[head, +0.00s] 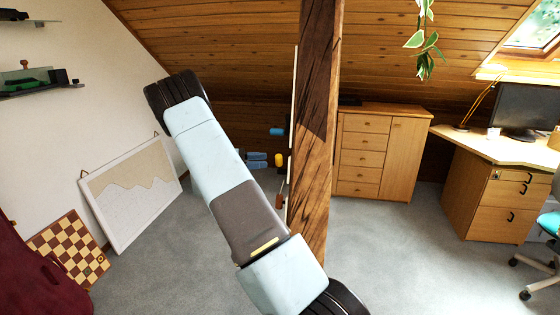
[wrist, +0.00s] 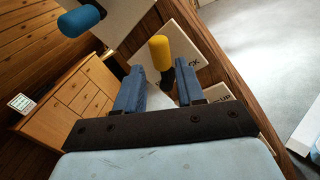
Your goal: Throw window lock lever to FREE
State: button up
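A yellow-knobbed lever (wrist: 160,48) stands out on a dark stem from a pale panel in the wrist view, just beyond my fingertips. It also shows in the head view (head: 279,160), beside the timber post. My gripper (wrist: 162,75) is open, its two blue fingers apart with nothing clearly held between them; in the head view, its fingers (head: 266,160) point right at the yellow knob, with a small gap. A blue knob (wrist: 80,20) sits to the upper left and shows above the yellow one in the head view (head: 277,132). The panel's lettering is partly hidden, so I cannot read a FREE mark.
The timber post (head: 318,130) stands just right of the knobs. A reddish handle (head: 280,201) shows low beside it. A wooden cabinet (head: 380,155) and a desk (head: 495,150) are behind to the right. A framed board (head: 130,200) leans at the left wall. Grey carpet is open between.

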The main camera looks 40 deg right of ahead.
aim_at(278, 164)
jog(key=x, duration=0.7)
jog(key=shift+d+r, duration=0.1)
jog(key=shift+c, duration=0.4)
grip_shut()
